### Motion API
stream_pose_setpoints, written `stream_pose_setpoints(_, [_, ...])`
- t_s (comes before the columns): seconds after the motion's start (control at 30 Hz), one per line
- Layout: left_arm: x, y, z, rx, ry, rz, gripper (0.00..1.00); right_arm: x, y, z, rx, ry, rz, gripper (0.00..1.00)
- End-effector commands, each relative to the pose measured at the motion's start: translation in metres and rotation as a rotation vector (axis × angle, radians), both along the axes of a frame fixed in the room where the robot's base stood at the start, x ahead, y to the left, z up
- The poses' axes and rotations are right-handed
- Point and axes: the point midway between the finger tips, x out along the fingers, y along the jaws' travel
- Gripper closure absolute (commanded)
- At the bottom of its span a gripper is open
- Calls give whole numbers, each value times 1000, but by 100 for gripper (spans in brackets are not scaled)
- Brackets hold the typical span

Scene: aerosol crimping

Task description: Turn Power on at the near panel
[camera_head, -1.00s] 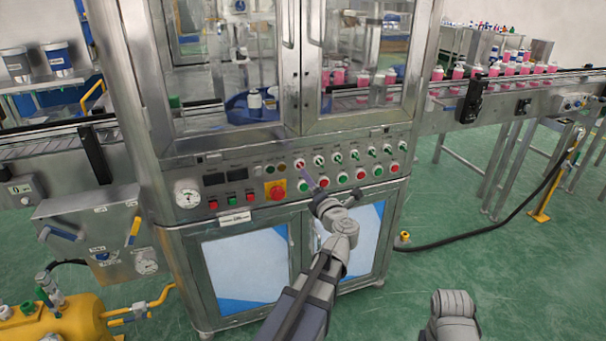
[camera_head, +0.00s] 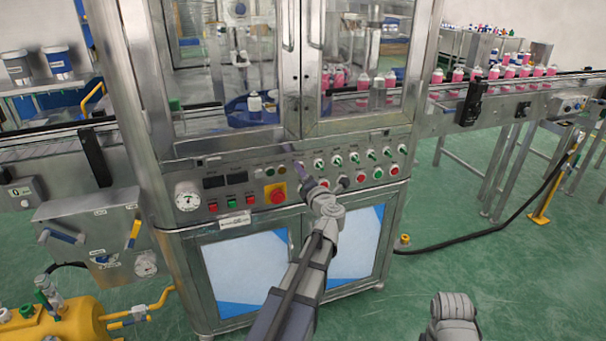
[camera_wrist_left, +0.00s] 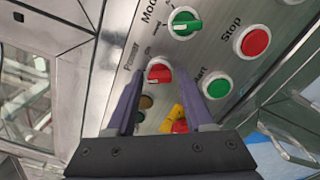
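The near panel (camera_head: 235,202) is on the front of the steel machine. In the left wrist view, the red Power knob (camera_wrist_left: 159,72) in its pale ring sits between the fingertips. The word "Power" is printed beside it, with "On" close by. My left gripper (camera_wrist_left: 160,80) is open, one finger on each side of the knob; I cannot tell whether they touch it. In the head view, my left gripper (camera_head: 300,169) is at the panel and covers the Power knob's place. My right gripper is out of view; only a grey part of that arm shows at the bottom right.
Near the Power knob are the green Mode knob (camera_wrist_left: 184,23), the red Stop button (camera_wrist_left: 252,41) and the green Start button (camera_wrist_left: 217,86). A red emergency stop on yellow (camera_head: 275,193) lies to the left. Glass doors (camera_head: 365,60) rise above the panel.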

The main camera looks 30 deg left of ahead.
Motion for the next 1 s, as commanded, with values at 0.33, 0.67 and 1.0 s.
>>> stream_pose_setpoints(0.33, [0, 0, 0, 0, 0, 0, 88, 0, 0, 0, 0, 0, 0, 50])
stream_pose_setpoints(0.67, [0, 0, 0, 0, 0, 0, 100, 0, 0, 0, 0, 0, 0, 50])
stream_pose_setpoints(1.0, [0, 0, 0, 53, 64, -1, 100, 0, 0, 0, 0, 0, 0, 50])
